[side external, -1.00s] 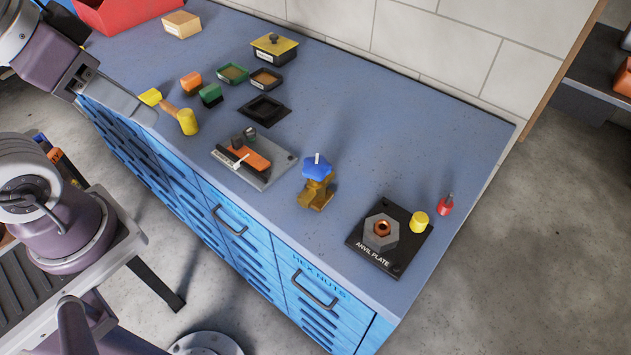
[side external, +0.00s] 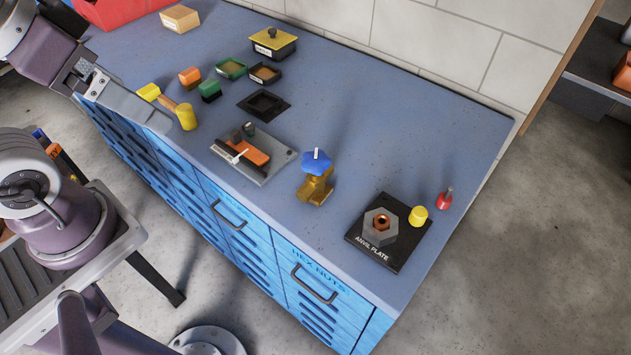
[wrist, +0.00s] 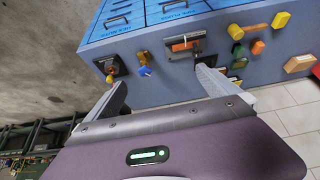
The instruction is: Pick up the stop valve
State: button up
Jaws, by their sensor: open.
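The stop valve (side external: 316,189) has a brass body and a blue handle. It stands on the blue-grey bench top, left of the anvil plate. In the wrist view, the stop valve (wrist: 144,70) shows between my two fingers but well beyond them. My gripper (wrist: 162,82) is open and empty. In the side view, my gripper (side external: 150,115) is at the left, over the bench's front edge and well apart from the valve.
The anvil plate (side external: 353,238) holds a hex nut and a yellow cylinder. A red item (side external: 444,200) is beside it. A grey plate (side external: 272,172) with an orange tool is left of the valve. A yellow-headed mallet (side external: 187,117) lies near my gripper. Bench around the valve is clear.

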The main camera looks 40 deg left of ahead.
jog(key=shift+w, duration=0.1)
jog(key=m+g, duration=0.5)
jog(key=m, duration=1.1)
send_over(316, 178)
jog(key=a, duration=0.1)
jog(key=f, duration=1.5)
jog(key=w+f, duration=0.1)
jog(key=f, duration=0.6)
jog(key=shift+f, duration=0.2)
jog(key=shift+m+g, duration=0.3)
jog(key=shift+m, duration=0.3)
notch_tip(316, 178, down, 10)
jog(key=shift+d, duration=0.1)
jog(key=shift+r, duration=0.1)
jog(key=c, duration=1.7)
